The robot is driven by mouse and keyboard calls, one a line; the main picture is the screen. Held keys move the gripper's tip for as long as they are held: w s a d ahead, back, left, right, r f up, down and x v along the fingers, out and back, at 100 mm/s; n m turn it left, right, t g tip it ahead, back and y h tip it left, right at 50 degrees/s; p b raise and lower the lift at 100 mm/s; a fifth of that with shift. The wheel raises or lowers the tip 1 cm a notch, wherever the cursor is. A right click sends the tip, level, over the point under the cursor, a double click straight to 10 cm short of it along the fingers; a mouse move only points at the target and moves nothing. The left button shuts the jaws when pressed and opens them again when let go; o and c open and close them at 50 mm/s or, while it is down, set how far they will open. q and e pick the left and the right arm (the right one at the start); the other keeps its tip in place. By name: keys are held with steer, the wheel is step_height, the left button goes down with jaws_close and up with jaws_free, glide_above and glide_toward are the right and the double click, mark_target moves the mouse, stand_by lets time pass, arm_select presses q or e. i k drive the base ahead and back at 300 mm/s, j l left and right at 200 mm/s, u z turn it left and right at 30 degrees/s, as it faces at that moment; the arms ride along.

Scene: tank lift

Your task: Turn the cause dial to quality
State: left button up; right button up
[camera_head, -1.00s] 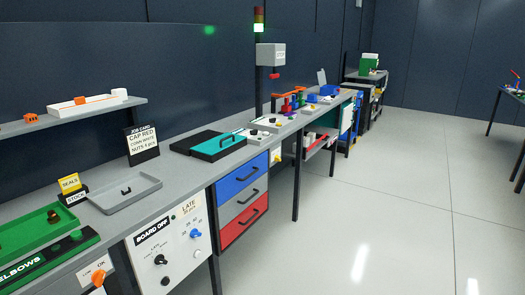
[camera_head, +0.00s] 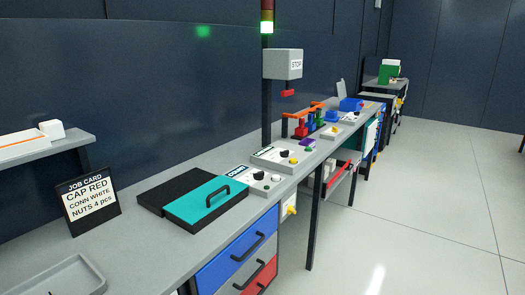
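No dial that I can read as the cause dial shows now. A white control box (camera_head: 270,184) with a black knob (camera_head: 258,175) and small coloured buttons stands on the bench past the teal-lidded case. A second similar box (camera_head: 272,160) with a black knob (camera_head: 284,153) stands just behind it. Their small labels are too small to read with certainty. Neither of my grippers is in view.
A long grey bench (camera_head: 150,245) runs along the dark wall. On it are a job card (camera_head: 88,201), a grey tray (camera_head: 72,283) and a teal-lidded case (camera_head: 205,204). Blue, grey and red drawers (camera_head: 238,252) sit below. The floor (camera_head: 420,220) at right is clear.

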mark_target(284, 153)
steer(key=i+l+u, duration=0.2)
steer(key=u, duration=0.25)
steer(key=i+l+u, duration=0.25)
steer(key=u, duration=0.15)
